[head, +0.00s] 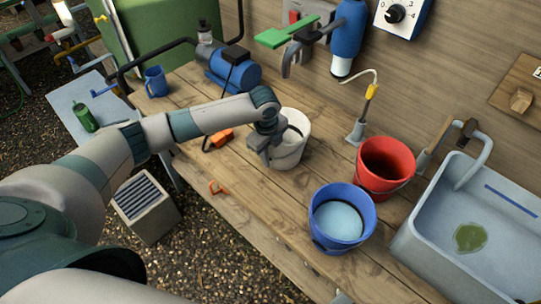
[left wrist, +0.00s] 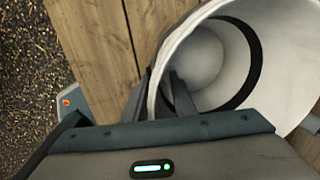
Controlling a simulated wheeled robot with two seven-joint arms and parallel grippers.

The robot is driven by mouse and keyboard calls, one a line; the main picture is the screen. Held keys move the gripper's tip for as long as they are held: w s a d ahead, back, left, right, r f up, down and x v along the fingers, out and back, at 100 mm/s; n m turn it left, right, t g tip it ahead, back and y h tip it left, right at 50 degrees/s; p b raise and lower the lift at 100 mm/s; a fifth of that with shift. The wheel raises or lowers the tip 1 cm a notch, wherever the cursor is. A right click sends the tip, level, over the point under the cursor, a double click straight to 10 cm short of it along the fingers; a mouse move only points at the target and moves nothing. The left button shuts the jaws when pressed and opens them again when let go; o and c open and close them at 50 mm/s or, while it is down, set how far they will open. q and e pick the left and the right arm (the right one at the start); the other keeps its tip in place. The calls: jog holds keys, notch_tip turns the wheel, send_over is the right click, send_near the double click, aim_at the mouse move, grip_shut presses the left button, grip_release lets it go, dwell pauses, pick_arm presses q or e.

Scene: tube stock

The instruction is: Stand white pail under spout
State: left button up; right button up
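The white pail (head: 291,150) appears upright on the wooden bench, empty where I can see inside. My right gripper is not in view.
A red bucket (head: 385,178) and a blue bucket (head: 364,235) holding pale liquid stand to the right. A grey stand with a yellow-tipped tube (head: 371,91) is behind them. A sink (head: 420,240) is far right, a blue pump (head: 232,75) back left. Bench in front of the spout is partly clear.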

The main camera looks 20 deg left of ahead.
pick_arm(q)
jog(key=shift+r, duration=0.15)
jog(key=r, duration=0.2)
jog(key=r+b, duration=0.2)
jog(key=r, duration=0.1)
jog(key=shift+s+a+r, duration=0.1)
jog(key=shift+s+r, duration=0.15)
jog(key=shift+r, duration=0.1)
jog(key=shift+s+r, duration=0.1)
jog(key=shift+r, duration=0.6)
